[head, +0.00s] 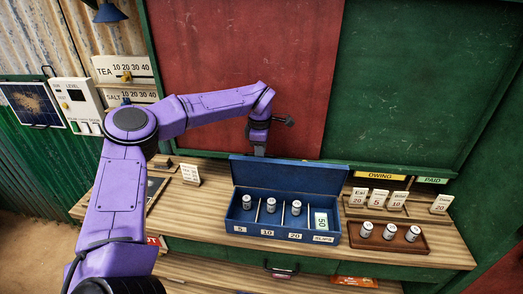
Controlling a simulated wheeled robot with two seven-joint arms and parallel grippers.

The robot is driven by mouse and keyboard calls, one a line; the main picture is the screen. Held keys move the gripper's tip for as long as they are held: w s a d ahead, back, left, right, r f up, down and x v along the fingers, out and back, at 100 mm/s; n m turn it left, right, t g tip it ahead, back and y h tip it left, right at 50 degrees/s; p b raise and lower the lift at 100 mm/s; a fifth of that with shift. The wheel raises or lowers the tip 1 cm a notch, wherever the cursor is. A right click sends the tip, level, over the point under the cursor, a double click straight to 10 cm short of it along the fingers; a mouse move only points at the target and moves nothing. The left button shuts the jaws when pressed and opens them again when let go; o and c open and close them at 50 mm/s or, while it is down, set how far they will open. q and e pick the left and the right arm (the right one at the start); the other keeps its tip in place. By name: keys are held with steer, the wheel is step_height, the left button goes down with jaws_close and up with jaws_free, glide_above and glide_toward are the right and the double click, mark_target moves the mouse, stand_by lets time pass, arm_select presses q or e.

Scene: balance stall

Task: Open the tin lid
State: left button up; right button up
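The blue tin (283,240) stands on the wooden counter with labelled compartments along its front. Its lid (290,174) is up, standing steeply at the tin's back edge. A small pale cylinder sits in each of the three left compartments, and a pale slip marked 50 (321,221) is in the right one. My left gripper (259,149) points down at the lid's top edge, left of its middle. Its fingertips are small and partly hidden, so I cannot tell whether they touch the lid or are open. My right gripper is not in view.
A brown tray (408,245) with three cylinders stands right of the tin. Several small cards (378,198) stand behind it. Another card (190,174) stands left of the tin. The wooden counter (190,215) is clear just left of the tin. A red and green board rises behind.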

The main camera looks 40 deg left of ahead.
arm_select(q)
steer(key=shift+o, duration=0.9)
steer(key=shift+w+a+f, duration=0.1)
steer(key=shift+w+f, duration=0.05)
steer(key=shift+f, duration=0.05)
steer(key=shift+w+r, duration=0.1)
steer(key=shift+w, duration=0.1)
step_height(320, 180, up, 10)
steer(key=b, duration=0.1)
steer(key=shift+s+b, duration=0.2)
steer(key=shift+b, duration=0.2)
steer(key=shift+r, duration=0.1)
steer(key=shift+g+h, duration=0.3)
steer(key=f, duration=0.3)
steer(key=d+f, duration=0.1)
steer(key=f, duration=0.4)
steer(key=shift+w+d+f, duration=0.2)
steer(key=shift+w+f, duration=0.2)
